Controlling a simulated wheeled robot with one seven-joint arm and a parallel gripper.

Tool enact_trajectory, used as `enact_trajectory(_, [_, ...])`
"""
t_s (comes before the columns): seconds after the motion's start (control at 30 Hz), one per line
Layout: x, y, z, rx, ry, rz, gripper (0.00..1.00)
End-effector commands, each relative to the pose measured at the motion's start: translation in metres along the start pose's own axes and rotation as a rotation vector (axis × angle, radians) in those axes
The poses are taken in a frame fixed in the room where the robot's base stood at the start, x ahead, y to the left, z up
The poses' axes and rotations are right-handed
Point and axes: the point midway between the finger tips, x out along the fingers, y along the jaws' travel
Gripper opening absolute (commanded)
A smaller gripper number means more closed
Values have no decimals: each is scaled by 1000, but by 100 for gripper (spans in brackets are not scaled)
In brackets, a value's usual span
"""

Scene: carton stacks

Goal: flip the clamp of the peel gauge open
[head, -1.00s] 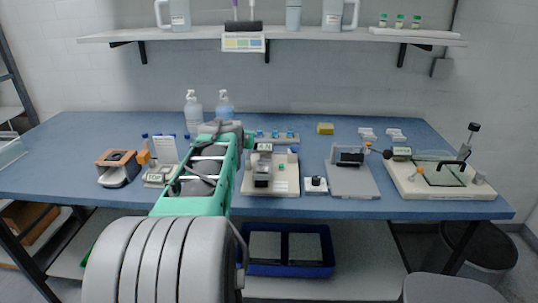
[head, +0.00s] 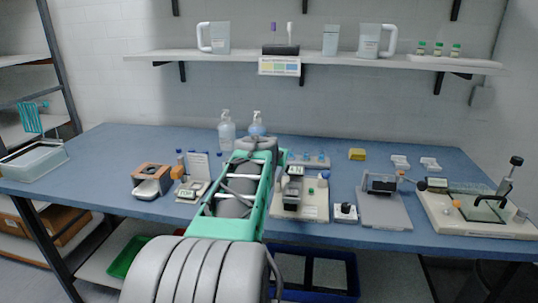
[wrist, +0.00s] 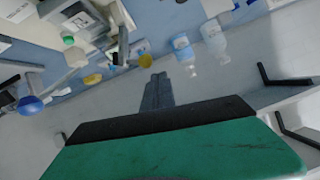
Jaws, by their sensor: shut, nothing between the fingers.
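No label for the peel gauge can be read. A beige-based instrument (head: 312,211) with a dark block and a green knob stands mid-bench, just right of my arm. It seems to be the one at the upper left of the wrist view (wrist: 105,14). Another beige-based device (head: 470,222) with a glass plate, a black handle and a tall black-knobbed lever stands at the right end. I cannot tell either clamp's position. My gripper (wrist: 157,76) shows in the wrist view with its fingers together, empty and apart from the instruments. In the head view my arm hides it.
Two pump bottles (head: 227,131) stand behind my arm. An orange-and-grey device (head: 151,181) is to its left. A wall shelf (head: 320,61) hangs above.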

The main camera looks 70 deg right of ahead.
Motion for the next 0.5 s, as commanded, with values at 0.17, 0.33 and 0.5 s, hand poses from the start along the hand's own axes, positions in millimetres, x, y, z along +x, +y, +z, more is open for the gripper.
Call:
enact_trajectory(0.17, [-24,0,-26,-1,6,-2,0])
enact_trajectory(0.33, [-63,3,-24,-3,5,-6,0])
enact_trajectory(0.5, [-101,4,-23,-5,3,-10,0])
